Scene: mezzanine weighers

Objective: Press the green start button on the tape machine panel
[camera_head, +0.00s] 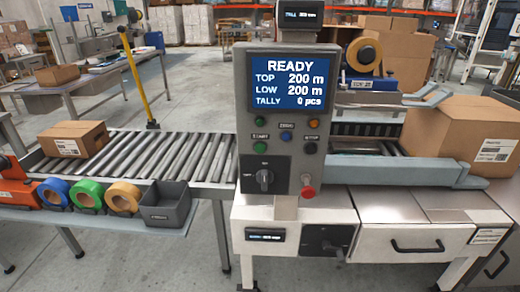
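The grey tape machine panel (279,172) stands upright in the middle of the head camera view. Its blue screen (291,83) reads READY, with TOP 200 m, LOW 200 m and TALLY 0 pcs. The green start button (260,147) is at the panel's left, just under a small label that appears to read START. A green round light or button (260,122) sits above that label. A blue button (286,137) is in the middle and a black button (310,147) is under the STOP label. My gripper is not in view.
A black rotary switch (265,180) and a red mushroom knob (308,192) are lower on the panel. A roller conveyor (165,158) with a carton (74,139) runs left. Tape rolls (88,192) and a grey bin (168,204) lie on a front shelf. A large carton (460,130) is right.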

